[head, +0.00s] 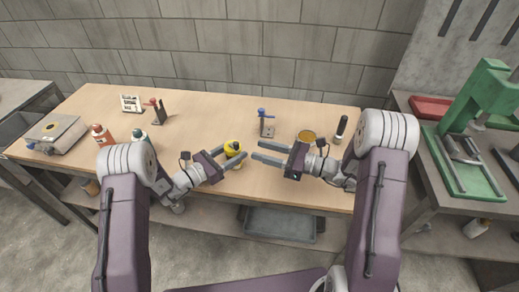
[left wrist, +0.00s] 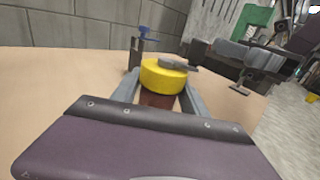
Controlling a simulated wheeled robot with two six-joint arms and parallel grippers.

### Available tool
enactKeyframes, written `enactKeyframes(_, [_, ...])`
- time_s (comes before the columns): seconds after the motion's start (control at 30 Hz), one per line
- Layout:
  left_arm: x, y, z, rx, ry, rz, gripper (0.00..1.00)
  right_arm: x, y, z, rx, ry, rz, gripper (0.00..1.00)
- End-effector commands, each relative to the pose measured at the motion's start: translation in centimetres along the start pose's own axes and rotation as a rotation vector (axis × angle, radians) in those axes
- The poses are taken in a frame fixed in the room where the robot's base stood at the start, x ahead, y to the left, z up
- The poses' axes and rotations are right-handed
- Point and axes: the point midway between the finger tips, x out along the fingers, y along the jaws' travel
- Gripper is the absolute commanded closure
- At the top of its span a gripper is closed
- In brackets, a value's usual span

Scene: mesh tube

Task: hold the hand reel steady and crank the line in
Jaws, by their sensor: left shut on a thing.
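The hand reel (head: 233,147) has a yellow drum and sits at the middle of the table's front part, between my two grippers. In the left wrist view its yellow drum (left wrist: 162,78) has a grey crank on top, and a brown part below it lies between my left fingers. My left gripper (head: 232,158) is shut on the reel from the left. My right gripper (head: 255,151) is to the right of the reel, its fingers apart and empty, pointing left towards it. The line cannot be made out.
A blue-topped clamp post (head: 265,122) stands behind the reel. An amber round container (head: 307,136) and a dark bottle (head: 341,129) stand to the right. A red-topped stand (head: 157,109), a small sign (head: 131,103) and bottles (head: 102,135) are at the left. A green press (head: 480,95) is far right.

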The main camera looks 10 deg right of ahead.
Motion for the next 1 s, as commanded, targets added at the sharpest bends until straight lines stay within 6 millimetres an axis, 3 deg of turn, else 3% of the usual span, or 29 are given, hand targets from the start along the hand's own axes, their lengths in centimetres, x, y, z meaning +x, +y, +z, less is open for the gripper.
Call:
enactKeyframes(0.13, [0.0,0.0,0.0,0.000,0.000,0.000,0.95,0.0,0.0,0.0,0.000,0.000,0.000,0.61])
enactKeyframes(0.17, [0.0,0.0,0.0,0.000,0.000,0.000,0.40,0.0,0.0,0.0,0.000,0.000,0.000,0.61])
enactKeyframes(0.23, [0.0,0.0,0.0,0.000,0.000,0.000,0.23,0.0,0.0,0.0,0.000,0.000,0.000,0.61])
enactKeyframes(0.6, [-0.6,0.1,0.0,0.000,0.001,0.002,0.23,0.1,0.0,0.0,0.000,0.000,0.000,0.61])
enactKeyframes(1.0, [-9.8,0.2,0.0,-0.002,0.000,0.006,0.23,0.1,0.0,0.0,0.000,0.000,-0.001,0.61])
